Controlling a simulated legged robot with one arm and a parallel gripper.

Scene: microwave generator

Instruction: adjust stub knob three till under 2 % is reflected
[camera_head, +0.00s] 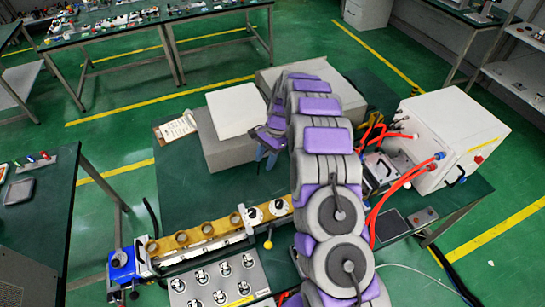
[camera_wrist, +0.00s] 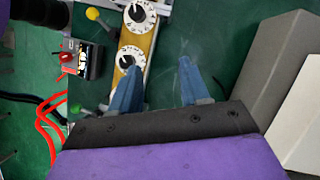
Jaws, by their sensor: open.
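In the wrist view, a white dial knob (camera_wrist: 130,58) with a dark centre sits on the brass waveguide (camera_wrist: 148,45), and a second white dial knob (camera_wrist: 140,14) is above it. My gripper (camera_wrist: 158,66) is open, with two blue fingers spread. The left finger overlaps the lower dial's edge in the picture; contact cannot be told. The right finger is over bare green bench, and nothing is between them. In the head view, white dials (camera_head: 254,215) and (camera_head: 278,207) show on the waveguide, left of my arm. I cannot read which knob is number three, and my arm hides part of the row.
A small meter with a lit screen (camera_wrist: 89,60) is left of the dials; its reading is illegible. Yellow (camera_wrist: 93,14) and green-tipped levers stick out nearby. Red hoses (camera_head: 384,205) run to a white cabinet (camera_head: 446,135).

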